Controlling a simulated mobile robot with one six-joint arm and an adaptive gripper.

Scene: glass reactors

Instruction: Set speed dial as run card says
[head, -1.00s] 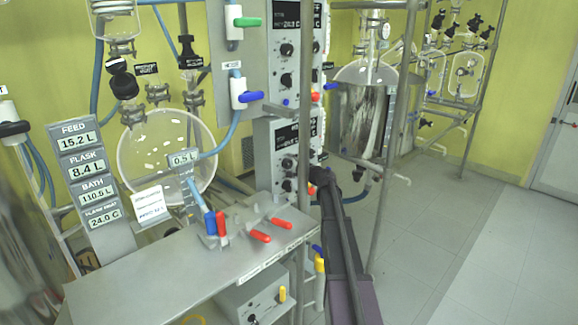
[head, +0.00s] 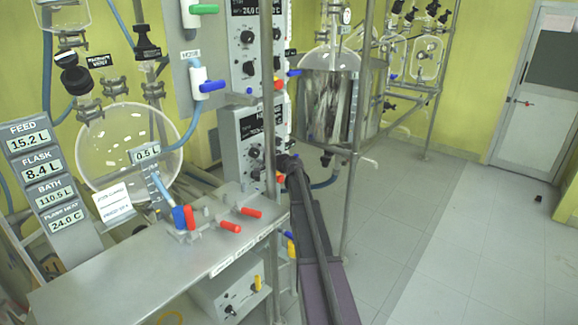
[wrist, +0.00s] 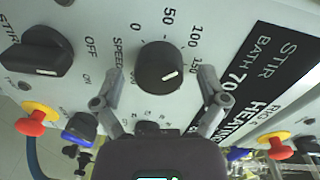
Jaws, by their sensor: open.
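The speed dial (wrist: 160,66) is a round black knob on a pale panel in the wrist view, marked SPEED with a scale showing 0, 50, 100 and 150. Its white pointer mark is at the knob's lower right; the exact value is unclear. My gripper (wrist: 160,88) is open, one finger on each side of the dial; contact cannot be told. In the head view my gripper (head: 288,163) is at the lower control box (head: 232,133). A black STIR switch (wrist: 33,52) marked OFF and ON sits left of the dial. A white card (head: 112,203) is too small to read.
Red-yellow and blue knobs stick out below the dial, including a red-yellow one (wrist: 36,118). A black display (wrist: 262,75) reads STIR and BATH 70. A metal upright (head: 268,110) stands close beside my arm.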

